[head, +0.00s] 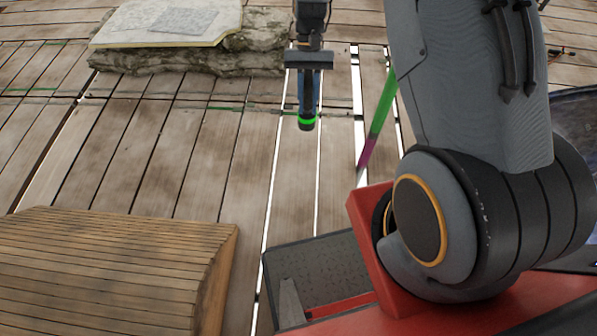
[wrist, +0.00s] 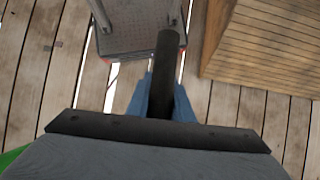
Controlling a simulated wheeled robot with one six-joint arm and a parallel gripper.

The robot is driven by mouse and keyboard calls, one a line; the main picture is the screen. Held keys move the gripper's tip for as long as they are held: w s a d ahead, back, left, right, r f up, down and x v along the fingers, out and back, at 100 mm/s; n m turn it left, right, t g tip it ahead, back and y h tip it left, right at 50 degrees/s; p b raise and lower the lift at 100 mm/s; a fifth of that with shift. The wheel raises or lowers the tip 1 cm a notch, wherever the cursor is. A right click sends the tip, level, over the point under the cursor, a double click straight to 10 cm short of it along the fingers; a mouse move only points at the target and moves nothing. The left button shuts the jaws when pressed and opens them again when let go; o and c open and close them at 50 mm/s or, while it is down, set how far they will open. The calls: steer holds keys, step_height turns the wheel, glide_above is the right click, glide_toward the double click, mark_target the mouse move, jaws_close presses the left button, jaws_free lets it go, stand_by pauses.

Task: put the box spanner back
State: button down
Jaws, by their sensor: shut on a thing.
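My gripper (head: 309,98) hangs at the top middle of the head view, pointing down, with blue fingers. It is shut on the box spanner (head: 307,123), a dark tube with a bright green band near its lower end. In the wrist view the box spanner (wrist: 167,60) is a plain black tube reaching out from between the blue fingers (wrist: 160,98). Its upper part is hidden by the gripper. The spanner is held in the air above the plank deck, touching nothing else that I can see. I cannot make out a holder for it.
A slatted wooden block (head: 110,265) stands at lower left. A pale slab (head: 165,22) lies on rough bark-like logs (head: 190,62) at upper left. A green and magenta rod (head: 380,115) slants right of the spanner. A dark textured tray (head: 325,262) sits beside my red base. Bare planks (head: 150,150) lie between.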

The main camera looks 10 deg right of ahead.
steer(key=w+f+m+t+y+b, duration=0.1)
steer(key=w+f+m+b, duration=0.5)
steer(key=f+b, duration=1.1)
steer(key=w+f+m+t+y+b, duration=0.1)
steer(key=w+f+m+t+b, duration=0.3)
steer(key=f+b, duration=1.3)
steer(key=w+f+m+t+y+b, duration=0.2)
steer(key=w+f+m+b, duration=0.6)
steer(key=f+b, duration=0.9)
steer(key=shift+w+d+f+t, duration=0.3)
steer(key=shift+w+f, duration=0.6)
steer(key=shift+f, duration=2.8)
steer(key=c, duration=2)
jaws_free()
steer(key=o, duration=0.4)
steer(key=shift+o, duration=0.2)
